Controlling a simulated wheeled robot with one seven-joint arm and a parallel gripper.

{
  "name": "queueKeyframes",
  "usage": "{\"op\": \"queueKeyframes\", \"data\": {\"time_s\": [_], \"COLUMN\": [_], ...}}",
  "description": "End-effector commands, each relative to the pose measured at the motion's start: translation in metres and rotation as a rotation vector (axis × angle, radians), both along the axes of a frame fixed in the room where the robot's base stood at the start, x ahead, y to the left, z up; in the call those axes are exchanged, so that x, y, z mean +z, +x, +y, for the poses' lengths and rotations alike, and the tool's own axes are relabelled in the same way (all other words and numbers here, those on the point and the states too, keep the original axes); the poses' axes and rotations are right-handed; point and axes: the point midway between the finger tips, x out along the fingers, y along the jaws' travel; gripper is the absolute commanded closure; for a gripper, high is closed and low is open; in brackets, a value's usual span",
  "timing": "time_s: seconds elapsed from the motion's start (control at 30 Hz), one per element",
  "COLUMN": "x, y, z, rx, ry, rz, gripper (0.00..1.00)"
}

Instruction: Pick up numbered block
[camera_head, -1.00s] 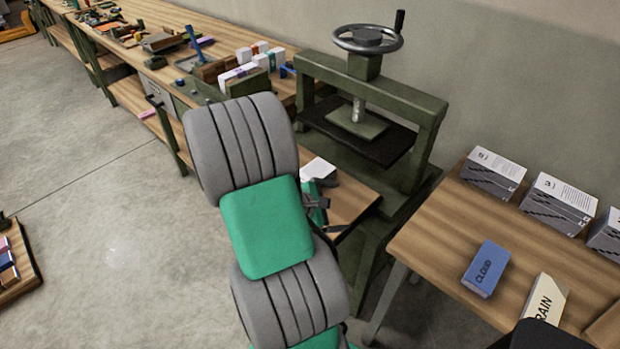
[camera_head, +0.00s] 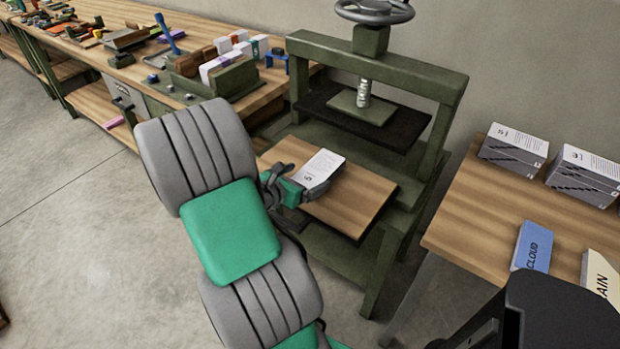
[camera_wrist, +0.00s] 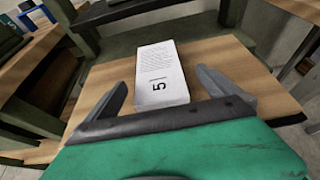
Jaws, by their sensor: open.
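My gripper (camera_wrist: 162,80) is open in the wrist view, with one finger to each side of the block's near end and gaps between. In the head view my gripper (camera_head: 290,187) is at the block's near left end, low over the board (camera_head: 350,205). Part of the block's near end is hidden by my gripper there.
The press's dark plate (camera_head: 365,122) and green frame (camera_head: 457,90) stand over and behind the board. At right, a table (camera_head: 465,225) bears grey blocks (camera_head: 513,150), a blue CLOUD block (camera_head: 533,247) and a cream block (camera_head: 598,278). A long workbench (camera_head: 135,75) with tools runs at left.

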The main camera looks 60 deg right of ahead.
Motion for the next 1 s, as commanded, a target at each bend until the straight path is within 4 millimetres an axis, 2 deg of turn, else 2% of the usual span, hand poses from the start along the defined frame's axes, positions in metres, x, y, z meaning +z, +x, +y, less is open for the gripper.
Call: {"op": "queueKeyframes", "data": {"time_s": [0.17, 0.5, 0.6, 0.83, 1.0], "x": [-0.009, -0.026, -0.03, -0.03, -0.03], "y": [-0.005, -0.012, -0.013, -0.011, -0.011], "z": [-0.012, -0.065, -0.075, -0.075, -0.075], "rx": [-0.012, -0.016, -0.012, -0.007, -0.007], "ry": [0.001, 0.002, 0.001, 0.001, 0.001], "rz": [-0.001, -0.001, -0.001, -0.002, -0.002], "gripper": [0.0, 0.0, 0.0, 0.01, 0.15]}}
